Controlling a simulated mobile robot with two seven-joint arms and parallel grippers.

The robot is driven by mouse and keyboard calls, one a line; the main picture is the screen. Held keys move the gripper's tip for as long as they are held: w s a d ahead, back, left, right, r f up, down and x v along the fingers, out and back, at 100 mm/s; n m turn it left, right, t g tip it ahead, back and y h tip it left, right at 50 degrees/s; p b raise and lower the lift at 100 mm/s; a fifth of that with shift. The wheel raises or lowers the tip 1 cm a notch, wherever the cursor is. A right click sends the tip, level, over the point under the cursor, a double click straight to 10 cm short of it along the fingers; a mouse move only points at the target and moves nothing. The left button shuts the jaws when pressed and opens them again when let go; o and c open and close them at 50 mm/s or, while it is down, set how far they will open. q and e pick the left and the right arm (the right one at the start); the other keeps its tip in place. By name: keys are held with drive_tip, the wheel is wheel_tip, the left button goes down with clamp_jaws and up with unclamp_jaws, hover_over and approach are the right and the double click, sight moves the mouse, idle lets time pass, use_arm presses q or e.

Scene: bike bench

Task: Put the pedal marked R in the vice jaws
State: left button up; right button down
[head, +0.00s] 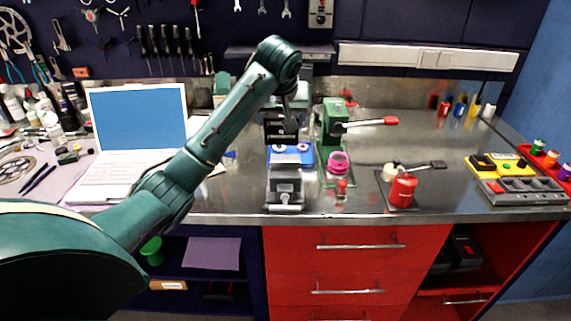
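My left arm reaches in from the left, and its dark gripper (283,136) hangs over the middle of the bench. Its fingers are too small and dark to tell whether they are open or shut. A grey vice (285,187) stands at the bench's front edge, below the gripper in the picture. A blue item (304,156) with small round pale and dark details shows between the gripper and the vice. I cannot make out a pedal or a letter R; the gripper and vice hide part of this area. My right gripper is not in view.
A green press (334,122) with a red-tipped lever stands right of the gripper, with magenta rings (338,163) in front. A red can (402,190) stands farther right. A laptop (139,118) is at left, yellow and grey trays (525,191) at right.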

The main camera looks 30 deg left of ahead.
use_arm(q)
drive_tip(key=shift+w+a, duration=0.2)
drive_tip(key=shift+w, duration=0.05)
wheel_tip(320, 180, down, 10)
drive_tip(key=shift+r+p, duration=0.15)
drive_tip(key=shift+p, duration=0.4)
drive_tip(key=o, duration=1.1)
drive_tip(key=shift+s+f, duration=0.1)
drive_tip(key=shift+f, duration=0.1)
drive_tip(key=shift+c, duration=0.2)
